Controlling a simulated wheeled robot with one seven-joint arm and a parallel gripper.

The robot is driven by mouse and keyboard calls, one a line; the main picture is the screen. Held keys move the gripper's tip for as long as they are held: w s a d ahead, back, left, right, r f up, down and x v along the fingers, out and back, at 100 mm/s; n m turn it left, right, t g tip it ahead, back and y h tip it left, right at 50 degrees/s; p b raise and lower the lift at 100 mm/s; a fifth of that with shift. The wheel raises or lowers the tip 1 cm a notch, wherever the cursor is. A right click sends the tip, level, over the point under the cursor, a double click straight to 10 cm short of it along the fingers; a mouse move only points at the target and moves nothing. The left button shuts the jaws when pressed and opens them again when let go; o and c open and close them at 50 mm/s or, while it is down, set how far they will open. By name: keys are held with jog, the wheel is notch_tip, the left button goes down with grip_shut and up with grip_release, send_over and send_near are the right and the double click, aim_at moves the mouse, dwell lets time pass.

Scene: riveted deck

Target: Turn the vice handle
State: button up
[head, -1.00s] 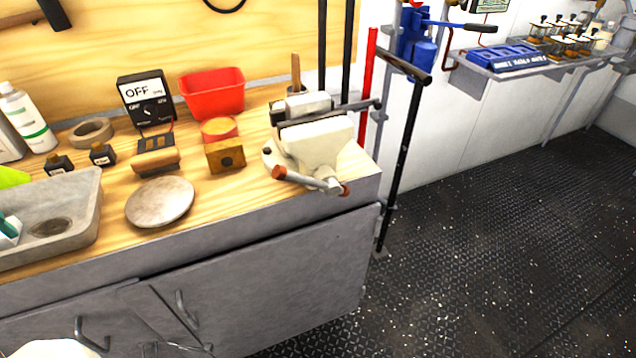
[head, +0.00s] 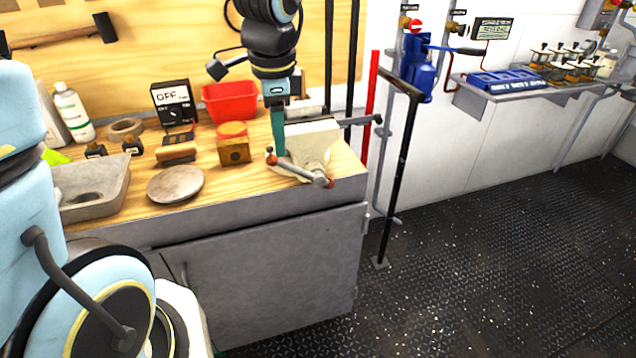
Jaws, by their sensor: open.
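The cream vice (head: 309,150) stands at the right front corner of the wooden workbench. Its handle (head: 297,171) is a grey bar with orange-red end knobs, lying across the front of the vice and sloping down to the right. My gripper (head: 279,150) points down from above at the left side of the vice. A teal finger reaches close to the handle's left knob (head: 271,158). The gripper is open; the other finger is not clearly seen. Whether the finger touches the knob cannot be told.
A black post (head: 397,165) stands right of the bench. The dark floor on the right is clear.

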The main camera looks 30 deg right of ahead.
aim_at(284, 168)
jog(key=f, duration=0.3)
jog(key=w+f, duration=0.1)
jog(key=f, duration=0.3)
jog(key=d+f, duration=0.1)
jog(key=f, duration=0.2)
jog(key=shift+w+f, duration=0.15)
jog(key=shift+f, duration=0.2)
jog(key=shift+a, duration=0.1)
grip_shut()
dwell(0.9)
